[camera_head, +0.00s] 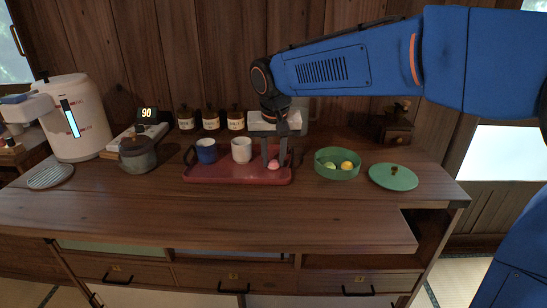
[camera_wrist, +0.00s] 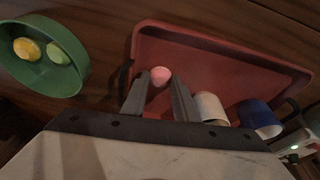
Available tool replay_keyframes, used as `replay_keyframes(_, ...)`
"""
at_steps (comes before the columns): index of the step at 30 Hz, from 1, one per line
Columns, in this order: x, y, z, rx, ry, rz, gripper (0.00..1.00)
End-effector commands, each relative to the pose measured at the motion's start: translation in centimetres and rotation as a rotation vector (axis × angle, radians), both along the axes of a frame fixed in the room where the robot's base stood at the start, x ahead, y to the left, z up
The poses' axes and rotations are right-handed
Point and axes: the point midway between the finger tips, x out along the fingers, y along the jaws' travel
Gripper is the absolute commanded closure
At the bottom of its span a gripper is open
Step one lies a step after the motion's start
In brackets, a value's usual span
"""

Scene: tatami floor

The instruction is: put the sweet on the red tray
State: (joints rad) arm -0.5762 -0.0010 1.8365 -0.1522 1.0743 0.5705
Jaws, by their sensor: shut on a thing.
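The sweet is a small pink ball (camera_head: 273,164). It sits between the two fingertips of my gripper (camera_head: 275,160), low over the right end of the red tray (camera_head: 225,177). In the wrist view the pink sweet (camera_wrist: 160,76) is between the grey fingers (camera_wrist: 160,88), with the red tray (camera_wrist: 215,62) behind it. My gripper is shut on the sweet. I cannot tell whether the sweet touches the tray. A white cup (camera_head: 241,150) and a blue cup (camera_head: 206,151) stand on the tray to the left.
A green bowl (camera_head: 322,172) with a yellow and a green sweet stands just right of the tray, its lid (camera_head: 393,177) farther right. A dark pot (camera_head: 137,154) and a white kettle (camera_head: 78,120) stand left. The counter's front is clear.

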Motion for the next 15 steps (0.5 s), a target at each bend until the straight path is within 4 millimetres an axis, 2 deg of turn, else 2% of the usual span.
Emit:
replay_keyframes(6, 0.00, 0.01, -0.25, 0.000, 0.000, 0.000, 0.94)
replay_keyframes(7, 0.00, 0.01, -0.22, 0.000, 0.000, 0.000, 0.66)
replay_keyframes(9, 0.00, 0.01, -0.20, 0.000, 0.000, 0.000, 0.54)
replay_keyframes(15, 0.00, 0.01, -0.19, 0.000, 0.000, 0.000, 0.54)
